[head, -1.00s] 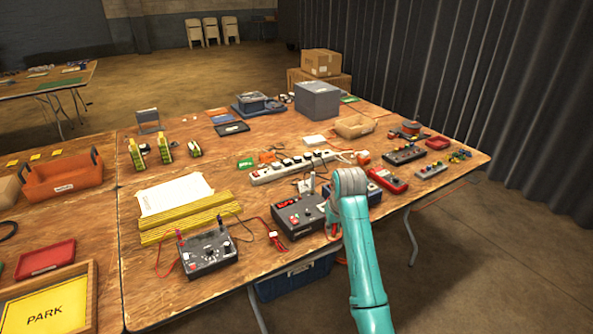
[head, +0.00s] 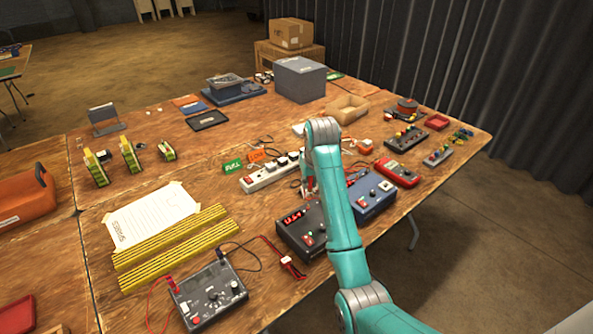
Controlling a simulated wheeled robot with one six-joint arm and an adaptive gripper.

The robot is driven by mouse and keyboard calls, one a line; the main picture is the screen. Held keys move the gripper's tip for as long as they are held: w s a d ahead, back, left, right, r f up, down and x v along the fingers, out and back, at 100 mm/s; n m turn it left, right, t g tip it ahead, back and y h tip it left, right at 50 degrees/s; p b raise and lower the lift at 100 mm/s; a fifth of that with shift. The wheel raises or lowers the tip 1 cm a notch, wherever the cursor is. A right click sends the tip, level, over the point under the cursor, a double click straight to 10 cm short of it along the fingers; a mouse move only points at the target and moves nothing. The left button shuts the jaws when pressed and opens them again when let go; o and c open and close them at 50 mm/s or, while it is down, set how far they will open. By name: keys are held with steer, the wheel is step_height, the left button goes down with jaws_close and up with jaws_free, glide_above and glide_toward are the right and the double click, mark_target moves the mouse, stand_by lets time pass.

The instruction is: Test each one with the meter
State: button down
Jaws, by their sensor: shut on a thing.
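My gripper (head: 308,188) is mostly hidden behind my teal arm, over the table beside the power strip. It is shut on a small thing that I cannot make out. The white power strip (head: 258,184) lies mid-table with several dark plugs or chargers in it. A dark box with knobs (head: 210,294) and red and black leads stands at the front. A red meter-like device (head: 397,172) lies to the right.
A blue box (head: 372,200) stands right of my arm. Yellow strips (head: 170,245) and a paper sheet (head: 150,215) lie left. Several yellow-black upright pieces (head: 130,156) stand farther back. A grey bin (head: 300,82) and an open cardboard tray (head: 347,108) stand behind.

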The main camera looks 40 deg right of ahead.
steer(key=shift+s+a+f+x, duration=0.1)
steer(key=shift+s+x, duration=0.1)
steer(key=shift+x, duration=0.8)
steer(key=shift+s+a+f+x, duration=0.1)
steer(key=shift+s+x, duration=0.1)
steer(key=shift+x, duration=0.75)
steer(key=shift+s+a+x, duration=0.1)
steer(key=shift+s+x, duration=0.1)
steer(key=shift+x, duration=0.8)
steer(key=shift+f, duration=0.9)
stand_by(0.6)
steer(key=c, duration=0.7)
jaws_free()
steer(key=shift+r, duration=3.8)
steer(key=shift+s, duration=0.2)
